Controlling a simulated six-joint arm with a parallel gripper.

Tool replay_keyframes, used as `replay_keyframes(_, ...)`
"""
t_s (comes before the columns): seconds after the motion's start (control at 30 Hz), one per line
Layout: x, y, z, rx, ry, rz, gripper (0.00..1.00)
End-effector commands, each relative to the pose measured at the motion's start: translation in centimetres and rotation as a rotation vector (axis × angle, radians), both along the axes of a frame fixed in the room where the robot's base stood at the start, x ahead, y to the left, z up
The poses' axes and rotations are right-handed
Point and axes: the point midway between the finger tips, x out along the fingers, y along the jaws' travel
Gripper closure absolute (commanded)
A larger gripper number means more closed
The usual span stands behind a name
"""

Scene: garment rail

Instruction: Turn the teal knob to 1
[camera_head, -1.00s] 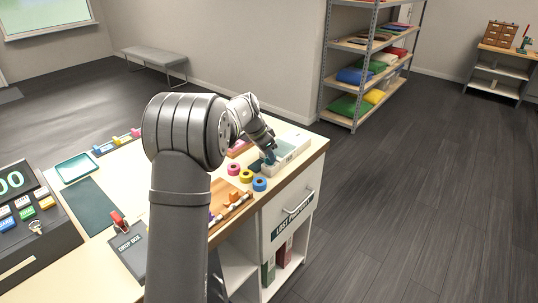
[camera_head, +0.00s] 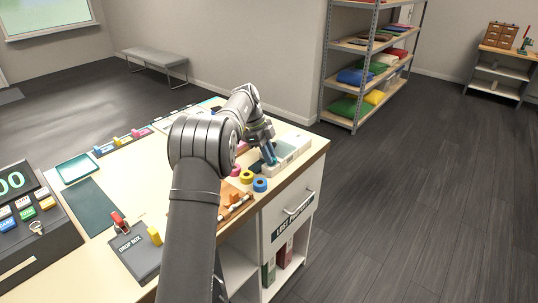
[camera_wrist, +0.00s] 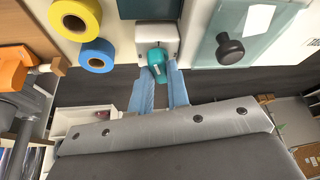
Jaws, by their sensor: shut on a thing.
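The teal knob (camera_wrist: 157,66) sits on a small white housing (camera_wrist: 160,33) at the top middle of the wrist view. My gripper (camera_wrist: 161,76) has its two blue fingers on either side of the knob, shut on it. In the head view my gripper (camera_head: 269,154) points down at the right end of the counter, beside a white tray-like unit (camera_head: 291,152). The knob cannot be made out in the head view. I cannot read any number or mark around the knob.
A yellow roll (camera_wrist: 76,16) and a blue roll (camera_wrist: 97,56) lie left of the housing. A pale glassy panel with a dark round knob (camera_wrist: 230,49) is at its right. A drawer (camera_head: 293,207) is below the counter's right end.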

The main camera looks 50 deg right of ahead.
Motion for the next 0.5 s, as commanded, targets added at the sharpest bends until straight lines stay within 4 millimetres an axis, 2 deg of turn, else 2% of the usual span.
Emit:
replay_keyframes(0.2, 0.06, -0.15, -0.01, 0.0, -0.002, -0.151, 1.0)
replay_keyframes(0.5, 0.06, -0.18, 0.02, 0.001, -0.002, -0.269, 1.0)
